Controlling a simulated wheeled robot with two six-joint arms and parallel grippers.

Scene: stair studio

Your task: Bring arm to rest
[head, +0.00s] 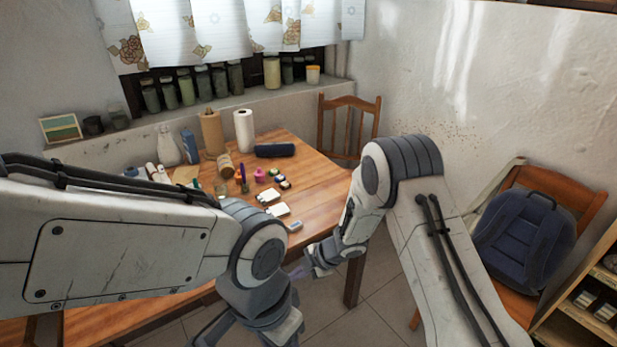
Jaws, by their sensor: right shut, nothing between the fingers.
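My right gripper (312,264) hangs at the end of the bent right arm, in front of the right edge of the wooden table (318,198). It is shut with nothing in it and appears apart from the table. My left arm reaches in from the left across the front of the table and bends down at the bottom middle. Its gripper cannot be made out there. The left arm hides much of the near tabletop.
The table holds a paper towel roll (244,131), a dark blue case (275,150), small white boxes (277,210) and bottles. A chair (348,128) stands behind it. A blue backpack (524,240) sits on another chair at the right. A shelf (585,300) stands at far right.

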